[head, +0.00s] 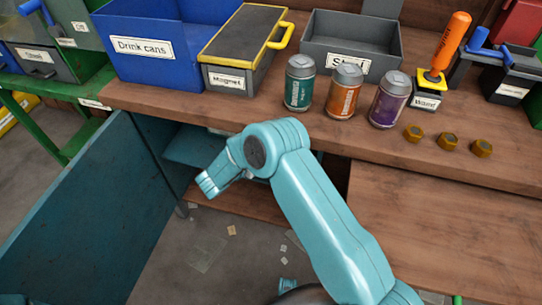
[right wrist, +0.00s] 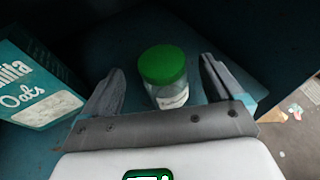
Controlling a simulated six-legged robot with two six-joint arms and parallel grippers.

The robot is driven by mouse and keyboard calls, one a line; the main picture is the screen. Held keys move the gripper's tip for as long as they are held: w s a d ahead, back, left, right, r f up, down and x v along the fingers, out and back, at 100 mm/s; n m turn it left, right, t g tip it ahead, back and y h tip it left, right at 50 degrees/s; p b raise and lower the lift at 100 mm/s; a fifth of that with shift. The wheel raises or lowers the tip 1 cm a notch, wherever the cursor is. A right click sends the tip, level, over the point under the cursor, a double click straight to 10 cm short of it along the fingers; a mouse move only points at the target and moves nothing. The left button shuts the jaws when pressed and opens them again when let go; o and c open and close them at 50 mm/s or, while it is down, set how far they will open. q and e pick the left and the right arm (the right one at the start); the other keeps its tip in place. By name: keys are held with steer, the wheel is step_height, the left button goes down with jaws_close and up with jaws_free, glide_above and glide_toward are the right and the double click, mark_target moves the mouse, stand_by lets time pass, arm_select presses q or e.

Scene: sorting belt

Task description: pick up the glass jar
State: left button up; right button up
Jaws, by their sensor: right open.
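The glass jar (right wrist: 170,95) has a green lid and a pale label and stands on a dark blue-green surface in the right wrist view. My right gripper (right wrist: 162,68) is open, with one finger on each side of the jar. Whether either finger touches the glass, I cannot tell. In the head view my right arm reaches down in front of the bench; the jar does not show there. My left gripper is in neither view.
A teal oats box (right wrist: 32,85) is close beside the left finger. In the head view, the wooden bench (head: 150,98) carries a blue drink cans bin (head: 150,70), a magnet box (head: 232,78), a teal can (head: 299,85), an orange can (head: 344,92) and a purple can (head: 388,101).

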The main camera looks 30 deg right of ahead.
steer(key=x, duration=0.3)
steer(key=b+x, duration=0.1)
steer(key=x, duration=0.1)
steer(key=shift+s+d+f, duration=0.1)
steer(key=shift+d+f, duration=0.05)
steer(key=shift+f, duration=0.15)
steer(key=shift+d, duration=0.25)
steer(key=c, duration=1.3)
steer(key=shift+o, duration=0.2)
steer(key=shift+f, duration=0.1)
